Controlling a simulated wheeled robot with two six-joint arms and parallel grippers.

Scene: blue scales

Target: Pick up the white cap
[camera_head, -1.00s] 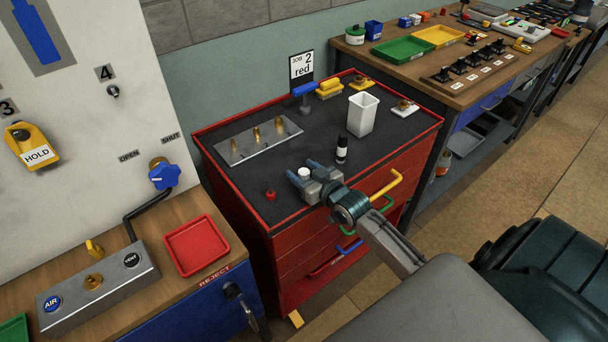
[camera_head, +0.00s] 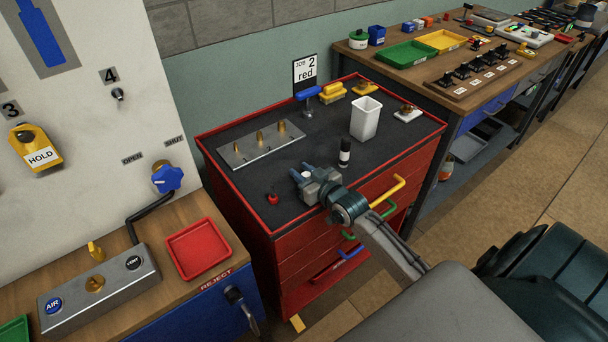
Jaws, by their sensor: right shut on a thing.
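The white cap (camera_head: 306,174) is at the fingertips of my right gripper (camera_head: 304,177), over the front part of the red cabinet's dark top. My right gripper is shut on the cap, and the fingers hide part of it. I cannot tell whether the cap is clear of the surface. My left gripper is not in view.
On the red cabinet (camera_head: 270,223), a black bottle with a white band (camera_head: 344,152) stands just behind my right gripper. A white bin (camera_head: 365,119), a metal plate with brass pegs (camera_head: 262,146) and a small red part (camera_head: 272,199) stand around it. The mat's middle is clear.

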